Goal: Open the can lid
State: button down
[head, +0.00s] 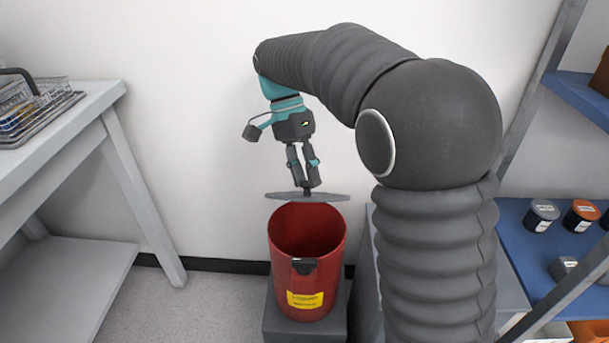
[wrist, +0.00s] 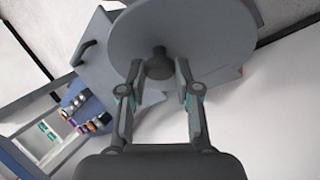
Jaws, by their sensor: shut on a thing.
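The red can (head: 308,277) stands upright on a grey block, its top open and its dark inside showing. It has a yellow label and a dark catch at the front rim. The grey disc-shaped lid (head: 330,197) is held above the can, apart from its rim. My gripper (head: 307,187) is above the lid, shut on the lid's dark knob. In the wrist view my gripper (wrist: 158,85) has a finger on each side of the knob (wrist: 159,64), and the lid (wrist: 205,30) fills the top middle. The lid hides most of the can there.
The grey block (head: 283,323) under the can stands near the white wall. A grey table (head: 85,100) with a wire basket (head: 40,105) is at left. At right, a blue shelf (head: 515,235) holds small jars (head: 542,215). Open floor lies left of the can.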

jog(key=shift+w+r+g, duration=0.35)
jog(key=shift+w+g, duration=0.25)
jog(key=shift+w, duration=0.1)
jog(key=c, duration=0.8)
grip_release()
jog(key=shift+s, duration=0.1)
